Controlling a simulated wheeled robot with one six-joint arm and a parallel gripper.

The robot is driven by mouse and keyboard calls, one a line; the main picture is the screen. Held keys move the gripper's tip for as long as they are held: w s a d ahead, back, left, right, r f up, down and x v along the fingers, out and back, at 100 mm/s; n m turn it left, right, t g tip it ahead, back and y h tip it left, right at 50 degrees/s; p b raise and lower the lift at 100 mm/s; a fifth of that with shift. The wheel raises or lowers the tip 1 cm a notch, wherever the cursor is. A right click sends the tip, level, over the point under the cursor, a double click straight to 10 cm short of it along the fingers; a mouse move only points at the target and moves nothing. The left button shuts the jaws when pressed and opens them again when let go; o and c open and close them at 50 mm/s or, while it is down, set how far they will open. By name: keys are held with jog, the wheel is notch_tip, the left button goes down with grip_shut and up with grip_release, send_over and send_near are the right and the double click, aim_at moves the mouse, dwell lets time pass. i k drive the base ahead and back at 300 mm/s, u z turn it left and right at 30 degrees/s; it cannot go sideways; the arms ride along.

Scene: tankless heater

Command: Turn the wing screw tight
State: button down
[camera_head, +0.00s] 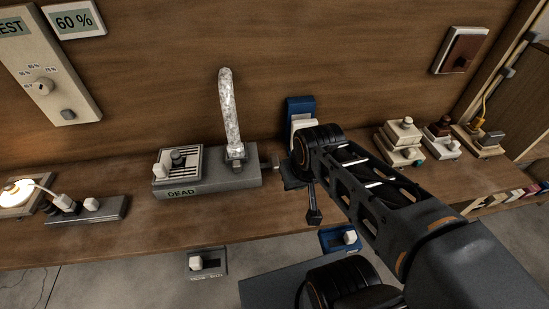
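A grey box (217,183) labelled DEAD stands on the wooden shelf, left of centre. A small metal piece, which looks like the wing screw (270,163), sticks out from its right end. It is small, and its wings cannot be made out clearly. My gripper (302,194) is just right of this piece, with dark finger parts pointing down and left. It seems apart from the screw. The arm hides part of the gripper, so I cannot tell whether it is open or shut.
A pale upright tube (230,112) rises from the box. A blue and white device (300,110) stands behind my gripper. Switch blocks (401,137) sit at the right; a lit lamp (19,191) and power strip (86,211) are at the left. Bare shelf lies before the box.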

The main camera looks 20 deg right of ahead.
aim_at(276, 164)
jog(key=k, duration=0.9)
jog(key=z, duration=1.2)
jog(key=i, duration=0.7)
jog(key=u, duration=1.95)
